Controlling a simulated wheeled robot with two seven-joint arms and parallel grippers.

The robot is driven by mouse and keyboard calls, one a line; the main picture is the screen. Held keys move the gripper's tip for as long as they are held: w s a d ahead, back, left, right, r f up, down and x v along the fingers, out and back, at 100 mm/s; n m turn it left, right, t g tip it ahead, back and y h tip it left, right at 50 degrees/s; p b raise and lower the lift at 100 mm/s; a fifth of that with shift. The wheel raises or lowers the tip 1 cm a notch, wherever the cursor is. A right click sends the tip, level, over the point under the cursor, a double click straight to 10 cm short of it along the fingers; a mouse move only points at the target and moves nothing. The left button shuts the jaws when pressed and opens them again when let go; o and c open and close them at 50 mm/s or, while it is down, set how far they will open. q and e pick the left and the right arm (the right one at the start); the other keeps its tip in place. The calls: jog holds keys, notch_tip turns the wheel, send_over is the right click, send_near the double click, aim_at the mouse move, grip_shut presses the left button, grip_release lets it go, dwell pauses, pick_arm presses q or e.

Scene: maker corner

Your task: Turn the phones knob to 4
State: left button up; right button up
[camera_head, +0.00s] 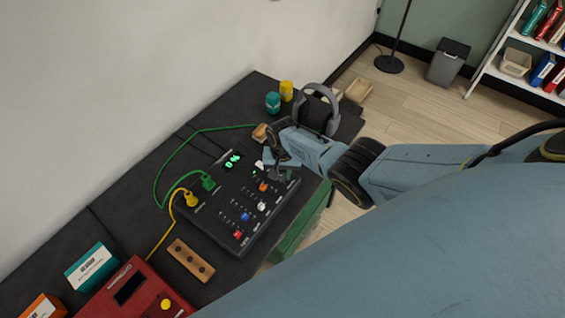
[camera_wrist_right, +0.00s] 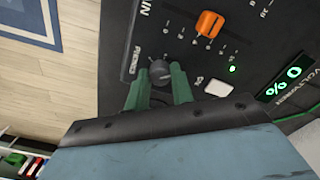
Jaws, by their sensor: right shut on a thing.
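The mixer (camera_head: 213,222) is a black panel with coloured knobs lying on the dark bench. The phones knob (camera_wrist_right: 160,70) is a small dark grey knob beside the PHONES label in the right wrist view. My right gripper (camera_wrist_right: 157,82) is shut on it, one green finger on each side. In the head view my right gripper (camera_head: 278,172) is over the mixer's far right corner and hides the knob. A green display (camera_head: 232,161) on the mixer appears to read 0 %. Which mark the knob points to cannot be told. My left gripper is not in view.
An orange knob (camera_wrist_right: 209,23) and a white button (camera_wrist_right: 217,88) sit close to the fingers. Green and yellow cables (camera_head: 157,245) plug into the mixer. Headphones (camera_head: 318,108) on a stand are beyond the gripper. A wooden block (camera_head: 190,260) and a red box (camera_head: 133,297) lie nearer.

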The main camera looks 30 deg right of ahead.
aim_at(283, 175)
jog(key=shift+m, duration=0.3)
jog(key=o, duration=1)
jog(key=shift+r, duration=0.1)
jog(key=shift+r+p, duration=2.7)
jog(key=shift+r, duration=3.95)
